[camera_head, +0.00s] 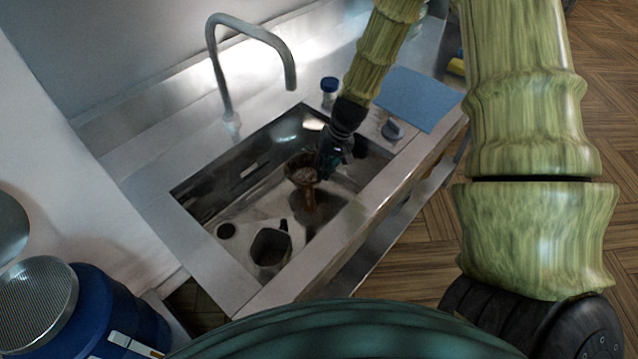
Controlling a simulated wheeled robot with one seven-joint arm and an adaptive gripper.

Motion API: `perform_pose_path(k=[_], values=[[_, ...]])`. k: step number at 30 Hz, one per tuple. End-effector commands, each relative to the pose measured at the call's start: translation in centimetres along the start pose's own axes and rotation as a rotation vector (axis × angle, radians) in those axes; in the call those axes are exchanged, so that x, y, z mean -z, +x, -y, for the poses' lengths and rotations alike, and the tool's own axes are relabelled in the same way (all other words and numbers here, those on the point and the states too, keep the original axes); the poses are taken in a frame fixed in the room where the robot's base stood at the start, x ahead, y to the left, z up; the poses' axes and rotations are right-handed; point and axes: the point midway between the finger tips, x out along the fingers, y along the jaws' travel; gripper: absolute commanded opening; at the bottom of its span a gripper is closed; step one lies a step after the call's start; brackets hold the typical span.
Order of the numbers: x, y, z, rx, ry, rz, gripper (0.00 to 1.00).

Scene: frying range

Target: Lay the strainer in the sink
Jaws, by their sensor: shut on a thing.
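The strainer (301,174) is a small brownish, bowl-shaped thing with a round rim. It is over the right-hand part of the steel sink basin (212,187), inside the basin's outline. My gripper (325,168) comes down from the upper right and is shut on the strainer at its right side. The fingertips are dark and small here, so the exact grip is hard to see. A brown streak shows below the strainer; I cannot tell if it is part of it or a reflection, nor whether the strainer touches the basin floor.
A tall faucet (218,75) stands behind. A blue-capped jar (329,90), a blue board (419,98) and a small grey-blue item (393,130) are on the counter.

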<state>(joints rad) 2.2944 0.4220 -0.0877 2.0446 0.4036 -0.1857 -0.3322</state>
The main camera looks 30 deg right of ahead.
Motion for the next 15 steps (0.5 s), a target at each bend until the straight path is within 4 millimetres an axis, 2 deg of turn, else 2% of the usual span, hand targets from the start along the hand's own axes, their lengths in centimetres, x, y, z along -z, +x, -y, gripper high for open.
perform_pose_path(k=[11, 15], values=[[0.0, 2.2, -0.6, 0.000, 0.000, 0.002, 0.00], [0.0, 3.7, -1.0, 0.000, 0.001, 0.002, 0.00]])
